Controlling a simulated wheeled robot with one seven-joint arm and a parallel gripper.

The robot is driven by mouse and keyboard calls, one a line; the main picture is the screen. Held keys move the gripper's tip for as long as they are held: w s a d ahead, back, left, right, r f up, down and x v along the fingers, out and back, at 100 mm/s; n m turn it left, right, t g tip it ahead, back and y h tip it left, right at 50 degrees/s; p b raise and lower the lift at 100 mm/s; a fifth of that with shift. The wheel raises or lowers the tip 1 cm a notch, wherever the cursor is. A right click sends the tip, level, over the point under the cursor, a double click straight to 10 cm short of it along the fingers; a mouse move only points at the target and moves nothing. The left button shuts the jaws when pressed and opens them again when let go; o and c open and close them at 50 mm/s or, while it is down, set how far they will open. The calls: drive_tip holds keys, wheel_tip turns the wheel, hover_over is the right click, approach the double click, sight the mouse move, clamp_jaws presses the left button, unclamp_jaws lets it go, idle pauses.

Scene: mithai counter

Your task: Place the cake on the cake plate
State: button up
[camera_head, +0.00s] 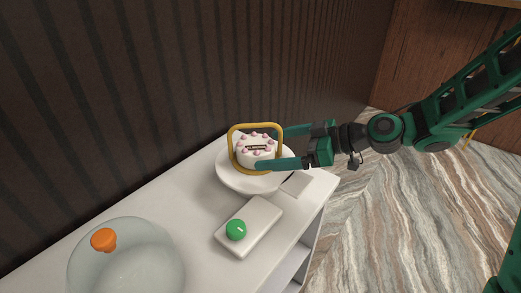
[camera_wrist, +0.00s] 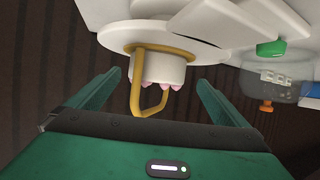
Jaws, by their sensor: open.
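The white cake (camera_head: 241,156) has pink dots on top and a dark label. It sits upright on the round white cake plate (camera_head: 228,178) at the counter's far end. A gold handle (camera_head: 281,140) arches over the cake. My gripper (camera_head: 268,149) is open, reaching in from the right with one finger on the near side and the other partly hidden behind. In the wrist view the cake (camera_wrist: 170,68) and gold handle (camera_wrist: 137,88) show between the two spread fingers of my gripper (camera_wrist: 159,79). I cannot tell whether the fingers touch the handle.
A pale block (camera_head: 262,222) with a green knob (camera_head: 235,230) lies nearer on the white counter (camera_head: 180,205). A clear glass dome (camera_head: 130,265) with an orange knob (camera_head: 103,239) stands at the near left. A dark ribbed wall runs behind. A small pale card (camera_head: 296,184) lies by the plate.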

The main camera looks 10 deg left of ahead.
drive_tip(key=v, duration=0.5)
drive_tip(key=shift+d+f, duration=0.2)
drive_tip(key=shift+d, duration=0.15)
drive_tip(key=s+d+f+m+h, duration=0.2)
drive_tip(key=s+d+m+h, duration=0.15)
drive_tip(key=d, duration=0.55)
drive_tip(key=s+d+f+m+h, duration=0.2)
drive_tip(key=d+m+h, duration=0.15)
drive_tip(key=d, duration=0.55)
drive_tip(key=s+d+f+m+h, duration=0.2)
drive_tip(key=d+m+h, duration=0.15)
drive_tip(key=d, duration=0.45)
drive_tip(key=s+d+r+m+g+h, duration=0.2)
drive_tip(key=s+d+m, duration=0.9)
drive_tip(key=s, duration=0.6)
drive_tip(key=shift+d+g, duration=0.5)
drive_tip(key=shift+d, duration=0.6)
drive_tip(key=shift+r+m+h, duration=0.1)
drive_tip(key=shift+m+h, duration=0.15)
